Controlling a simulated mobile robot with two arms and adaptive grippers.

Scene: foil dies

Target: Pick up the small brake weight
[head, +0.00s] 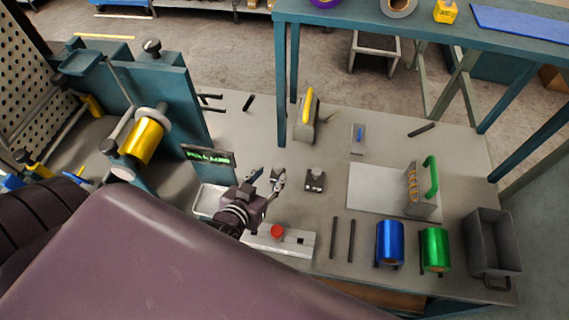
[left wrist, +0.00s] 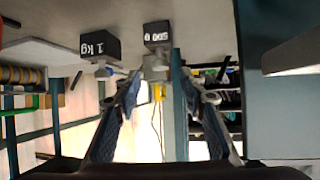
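The small brake weight (left wrist: 157,33) is a dark block marked 500 g, upside down in the left wrist view, with a grey knob-like part. In the head view it is the small dark block (head: 276,171) on the bench, partly covered by my gripper. A larger dark block marked 1 kg (left wrist: 98,46) stands beside it; in the head view this large weight (head: 315,181) is to the right. My left gripper (head: 268,179) is open and empty, its fingertips apart and pointing at the small weight. The fingers (left wrist: 158,80) also show in the left wrist view. My right gripper is not in view.
A grey panel with a red button (head: 277,232) lies below the gripper. A green-lit display (head: 209,156) and teal frame stand left. Blue (head: 390,243) and green (head: 434,250) foil rolls, two dark rods and a grey bin (head: 492,243) are right.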

